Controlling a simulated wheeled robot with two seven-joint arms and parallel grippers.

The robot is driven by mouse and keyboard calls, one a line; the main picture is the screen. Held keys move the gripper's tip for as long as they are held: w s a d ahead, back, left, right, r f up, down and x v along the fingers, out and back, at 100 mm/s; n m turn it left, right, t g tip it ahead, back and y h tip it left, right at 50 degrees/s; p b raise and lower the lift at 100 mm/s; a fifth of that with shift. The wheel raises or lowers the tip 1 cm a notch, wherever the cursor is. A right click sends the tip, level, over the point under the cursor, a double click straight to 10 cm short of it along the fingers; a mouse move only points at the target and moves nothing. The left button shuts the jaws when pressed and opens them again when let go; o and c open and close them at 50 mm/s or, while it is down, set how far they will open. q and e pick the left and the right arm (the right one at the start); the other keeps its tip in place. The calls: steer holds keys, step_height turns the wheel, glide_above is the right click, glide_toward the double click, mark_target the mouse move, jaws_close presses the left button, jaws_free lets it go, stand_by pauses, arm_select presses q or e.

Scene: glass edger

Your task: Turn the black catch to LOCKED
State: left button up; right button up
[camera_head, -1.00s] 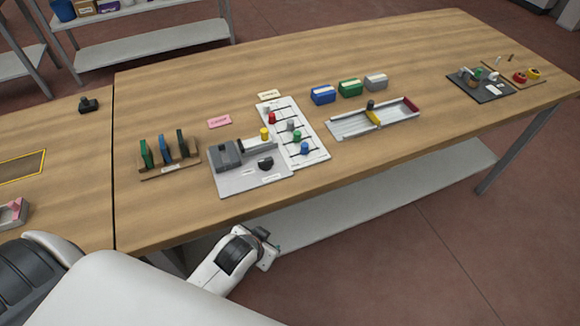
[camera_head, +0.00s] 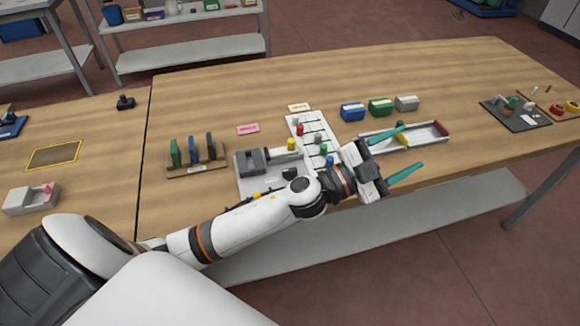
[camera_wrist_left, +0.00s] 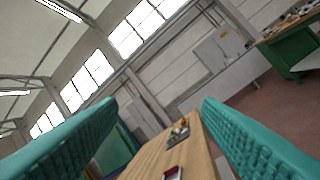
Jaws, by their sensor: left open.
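The edger is a light grey plate (camera_head: 243,184) with a dark grey block (camera_head: 251,161) near the front edge of the table. The black catch (camera_head: 289,173) is a small dark shape on the right part of this plate, just above my left forearm. It is partly hidden, and I cannot read its position. My left gripper (camera_head: 413,147) has teal fingers spread wide with nothing between them. It is right of the plate and catch, in front of the long tray, pointing right. The wrist view shows both fingers apart (camera_wrist_left: 160,130), with no catch in sight. My right gripper is not in view.
A white board with coloured pegs (camera_head: 308,126) stands beside the edger. A rack of upright panels (camera_head: 197,167) is to its left. The long tray (camera_head: 440,142) is partly behind my fingers. Blue, green and grey boxes (camera_head: 380,107) stand behind.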

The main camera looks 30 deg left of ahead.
arm_select(q)
steer(key=d+r+m+g+h, duration=0.1)
steer(key=d+m+g+h, duration=0.2)
steer(key=m+g+h, duration=0.3)
steer(key=m+g+y, duration=0.5)
steer(key=g+y, duration=0.6)
steer(key=y, duration=0.8)
glide_above(290, 169)
step_height(290, 169, down, 9)
step_height(290, 169, down, 12)
steer(key=shift+s+r+p, duration=0.1)
steer(key=shift+r+p, duration=0.1)
steer(key=shift+p, duration=0.9)
steer(key=shift+c, duration=0.6)
steer(key=c, duration=0.9)
